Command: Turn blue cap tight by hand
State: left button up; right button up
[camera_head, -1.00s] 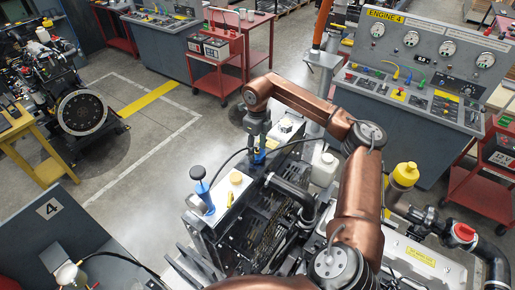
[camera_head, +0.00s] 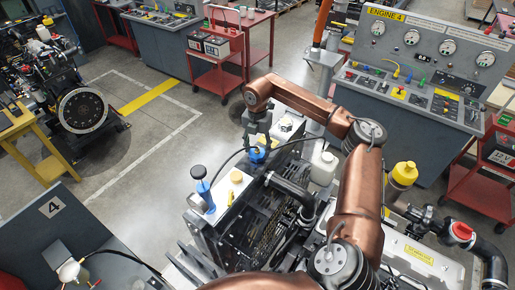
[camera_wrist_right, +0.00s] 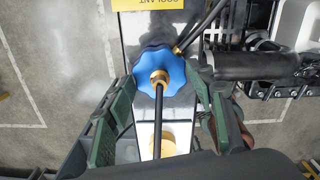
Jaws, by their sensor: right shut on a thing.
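The blue cap (camera_head: 258,154) sits at the far end of the engine's top, below my right gripper (camera_head: 257,142). In the right wrist view the scalloped blue cap (camera_wrist_right: 172,66) lies between the two green-padded fingers of my right gripper (camera_wrist_right: 161,80), whose tips are at its sides. My right gripper is shut on it. A dark hose with a brass fitting crosses the cap's middle in that view. Whether the cap is fully seated cannot be told. My left gripper is not in view.
A blue-bodied part with a black knob (camera_head: 203,187) and a tan cap (camera_head: 236,176) stand nearer on the engine. A white bottle (camera_head: 324,169) and a yellow cap (camera_head: 404,174) are to the right. A grey console (camera_head: 410,80) stands behind. Open floor lies left.

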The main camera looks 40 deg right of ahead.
jog(key=shift+f, duration=0.1)
jog(key=o, duration=1.8)
jog(key=shift+c, duration=0.6)
